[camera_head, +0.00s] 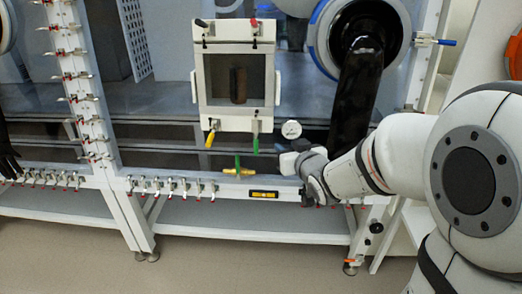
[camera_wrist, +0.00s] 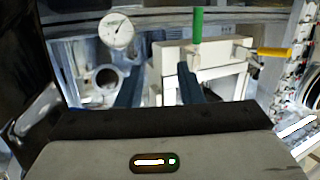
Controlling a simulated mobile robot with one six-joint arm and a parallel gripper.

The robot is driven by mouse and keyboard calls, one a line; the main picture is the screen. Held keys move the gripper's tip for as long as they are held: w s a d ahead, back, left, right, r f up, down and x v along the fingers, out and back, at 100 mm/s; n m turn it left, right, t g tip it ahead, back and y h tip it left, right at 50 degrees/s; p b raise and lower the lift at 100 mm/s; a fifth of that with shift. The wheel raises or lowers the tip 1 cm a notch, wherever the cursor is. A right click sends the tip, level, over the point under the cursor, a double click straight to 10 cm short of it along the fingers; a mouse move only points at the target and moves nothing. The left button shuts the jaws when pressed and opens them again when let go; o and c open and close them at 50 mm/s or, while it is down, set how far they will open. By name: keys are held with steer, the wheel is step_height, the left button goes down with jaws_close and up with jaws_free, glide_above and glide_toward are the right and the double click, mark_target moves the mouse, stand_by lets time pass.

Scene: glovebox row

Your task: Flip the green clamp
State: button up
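The green clamp (camera_head: 256,145) hangs handle down from the lower right edge of a small white hatch door (camera_head: 243,124). In the wrist view, which appears upside down, its green handle (camera_wrist: 197,25) points up from the hatch frame. My gripper (camera_head: 284,160) is below and to the right of the clamp in the head view. In the wrist view my gripper (camera_wrist: 157,75) has its two dark fingers apart with nothing between them. The green handle appears beyond the right finger's tip, and I see no contact.
A yellow-handled clamp (camera_head: 210,138) hangs at the hatch's lower left. A round gauge (camera_head: 291,129) is close to my gripper. A yellow valve with a green lever (camera_head: 238,168) sits below on the frame. A black glove (camera_head: 355,98) hangs at the right.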

mark_target(257, 148)
steer(key=w+a+f+y+b, duration=0.1)
steer(key=w+a, duration=0.1)
steer(key=a, duration=0.1)
steer(key=w+a+f+n+y+b, duration=0.1)
steer(key=w+a+f+y, duration=0.1)
steer(key=w+a, duration=0.1)
steer(key=w+a+f+t+y+b, duration=0.1)
steer(key=w+a+f+b, duration=0.1)
steer(key=a, duration=0.1)
steer(key=shift+w+a+n, duration=0.1)
steer(key=shift+w+n, duration=0.2)
steer(key=shift+w, duration=0.1)
jaws_close()
stand_by(0.4)
